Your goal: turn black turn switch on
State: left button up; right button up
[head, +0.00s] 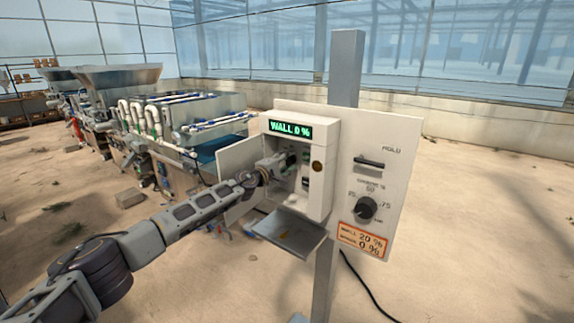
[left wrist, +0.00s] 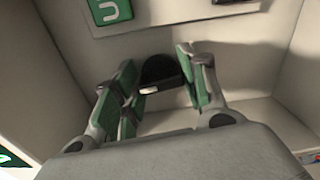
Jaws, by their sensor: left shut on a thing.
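The black turn switch (left wrist: 160,72) sits inside the open white box (head: 322,190), between the green-padded fingers of my left gripper (left wrist: 158,88) in the left wrist view. A pale mark shows on its front edge. In the head view my left gripper (head: 287,163) reaches into the box from the left and hides the switch there. The gripper is shut on the switch. My right gripper is not in view.
A lit display (head: 290,130) reads "WALL 0 %". The box's open door (head: 238,172) stands on the left, close to my left arm. A grey shelf (head: 290,234) juts out below. A black dial (head: 366,207) is on the right panel.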

pick_arm(q)
jog(key=shift+f+m, duration=0.1)
jog(key=shift+m, duration=0.7)
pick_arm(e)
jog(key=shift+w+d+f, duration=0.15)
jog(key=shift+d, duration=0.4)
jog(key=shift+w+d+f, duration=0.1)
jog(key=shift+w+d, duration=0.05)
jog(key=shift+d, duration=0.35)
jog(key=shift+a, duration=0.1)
pick_arm(q)
jog(key=shift+f, duration=0.1)
jog(key=o, duration=0.7)
jog(key=shift+c, duration=0.2)
jog(key=shift+o, duration=0.4)
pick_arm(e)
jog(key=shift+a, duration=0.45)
pick_arm(q)
jog(key=shift+s+r, duration=0.15)
jog(key=shift+r, duration=0.05)
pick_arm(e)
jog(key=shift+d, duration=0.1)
